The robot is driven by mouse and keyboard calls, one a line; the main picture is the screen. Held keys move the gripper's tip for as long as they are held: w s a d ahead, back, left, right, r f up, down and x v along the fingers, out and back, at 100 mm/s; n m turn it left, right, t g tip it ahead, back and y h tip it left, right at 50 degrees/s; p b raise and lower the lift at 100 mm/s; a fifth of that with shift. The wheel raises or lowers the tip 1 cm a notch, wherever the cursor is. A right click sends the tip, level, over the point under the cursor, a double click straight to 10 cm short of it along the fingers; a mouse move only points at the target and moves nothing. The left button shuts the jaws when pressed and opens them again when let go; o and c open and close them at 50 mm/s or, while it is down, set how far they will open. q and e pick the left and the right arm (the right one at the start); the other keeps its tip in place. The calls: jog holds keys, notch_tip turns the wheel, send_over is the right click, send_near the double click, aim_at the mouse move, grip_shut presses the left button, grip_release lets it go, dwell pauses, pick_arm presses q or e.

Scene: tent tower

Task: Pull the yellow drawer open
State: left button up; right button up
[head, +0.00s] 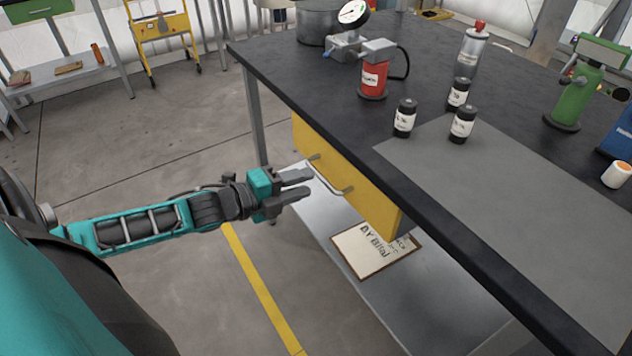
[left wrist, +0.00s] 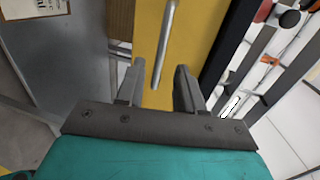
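The yellow drawer (head: 345,180) hangs under the dark tabletop, and its front also shows in the left wrist view (left wrist: 188,50). My right gripper is not in view.
The dark workbench (head: 275,75) carries black jars (head: 405,118), a red canister (head: 373,80) and a green device (head: 585,95). A lower metal shelf (head: 430,290) under the drawer holds a labelled board (head: 372,250).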

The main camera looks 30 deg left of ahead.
aim_at(320, 178)
pick_arm(q)
jog(key=shift+b+x, duration=0.35)
jog(key=shift+x, duration=1.8)
grip_shut()
